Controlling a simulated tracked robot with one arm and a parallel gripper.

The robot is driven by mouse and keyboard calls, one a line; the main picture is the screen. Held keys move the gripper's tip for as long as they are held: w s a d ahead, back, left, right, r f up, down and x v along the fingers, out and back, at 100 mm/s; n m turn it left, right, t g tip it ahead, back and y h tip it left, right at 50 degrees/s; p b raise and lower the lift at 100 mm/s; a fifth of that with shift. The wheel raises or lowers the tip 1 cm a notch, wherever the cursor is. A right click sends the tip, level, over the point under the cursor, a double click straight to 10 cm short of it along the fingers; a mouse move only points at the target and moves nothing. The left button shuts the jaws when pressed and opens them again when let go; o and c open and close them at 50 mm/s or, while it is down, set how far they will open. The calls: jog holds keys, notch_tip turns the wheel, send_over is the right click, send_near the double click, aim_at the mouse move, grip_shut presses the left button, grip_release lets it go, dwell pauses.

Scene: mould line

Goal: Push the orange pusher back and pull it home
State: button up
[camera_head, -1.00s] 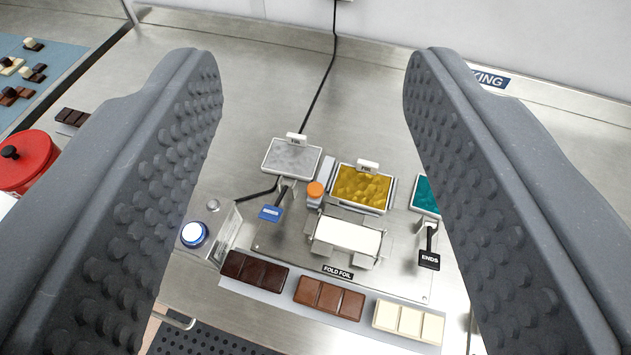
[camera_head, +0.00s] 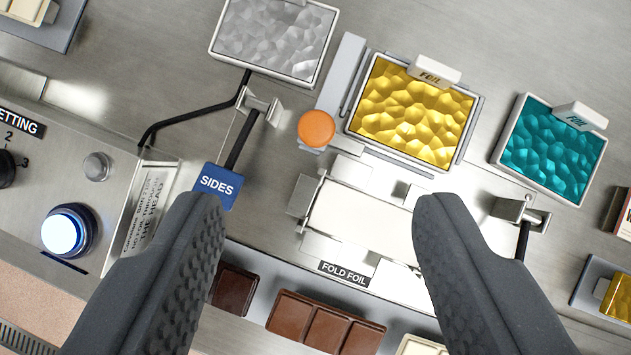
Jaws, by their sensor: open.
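The orange pusher (camera_head: 316,128) is a round orange knob at the near end of a grey slide rail (camera_head: 342,78). It stands just left of the gold foil tray (camera_head: 412,112) and above the white folding bed (camera_head: 362,216). My gripper (camera_head: 317,210) is open and empty, with a finger on each side of the lower middle of the view. The knob lies beyond the fingertips, between their lines, and nothing touches it.
A silver foil tray (camera_head: 275,38) and a teal foil tray (camera_head: 553,150) flank the gold one. The blue SIDES lever (camera_head: 216,185) is by my left finger. Chocolate bars (camera_head: 325,322) lie below the bed. A lit button (camera_head: 66,232) is at left.

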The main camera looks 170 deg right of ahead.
jog(key=g+p, duration=0.2)
send_near(316, 130)
jog(key=p+x, duration=0.1)
jog(key=x, duration=0.7)
jog(key=shift+w+f, duration=0.1)
jog(key=shift+f, duration=0.2)
